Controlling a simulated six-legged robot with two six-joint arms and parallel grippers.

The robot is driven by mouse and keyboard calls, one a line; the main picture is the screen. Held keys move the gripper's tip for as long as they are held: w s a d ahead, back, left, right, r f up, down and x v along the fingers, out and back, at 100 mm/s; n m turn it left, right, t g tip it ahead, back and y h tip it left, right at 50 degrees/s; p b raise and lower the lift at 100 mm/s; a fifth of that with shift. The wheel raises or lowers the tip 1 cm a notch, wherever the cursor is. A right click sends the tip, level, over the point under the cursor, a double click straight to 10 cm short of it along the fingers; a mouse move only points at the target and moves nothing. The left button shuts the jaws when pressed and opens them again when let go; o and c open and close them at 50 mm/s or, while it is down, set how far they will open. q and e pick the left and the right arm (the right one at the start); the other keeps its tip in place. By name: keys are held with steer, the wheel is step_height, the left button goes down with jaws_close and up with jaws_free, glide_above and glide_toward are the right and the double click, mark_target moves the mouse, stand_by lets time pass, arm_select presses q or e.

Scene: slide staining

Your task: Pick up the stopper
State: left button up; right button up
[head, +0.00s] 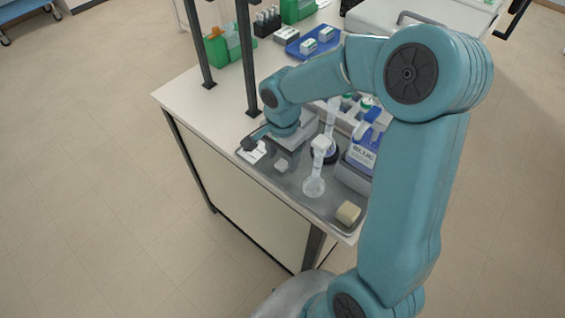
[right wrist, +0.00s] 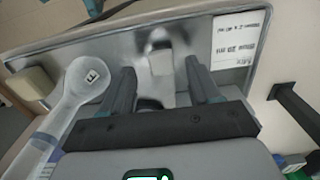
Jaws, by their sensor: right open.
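The stopper, a small pale block-like piece (head: 281,165), lies on the grey tray (head: 325,207) between a white card and a clear flask. In the right wrist view the stopper (right wrist: 161,63) shows pale on the grey surface, just beyond and between the fingertips. My right gripper (head: 268,150) reaches down over the tray beside the stopper. In the right wrist view its two fingers (right wrist: 158,78) are apart, with the stopper not clearly gripped. A small dark and white shape shows between the fingers near the palm; I cannot tell what it is. My left gripper is not in view.
A beige block (head: 348,213) sits at the tray's near corner. A blue-labelled bottle (head: 362,153) stands behind. Black posts (head: 246,60) rise from the bench.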

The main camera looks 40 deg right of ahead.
step_height(320, 180, down, 2)
steer(key=shift+w+f, duration=0.1)
steer(key=shift+c, duration=0.6)
jaws_close()
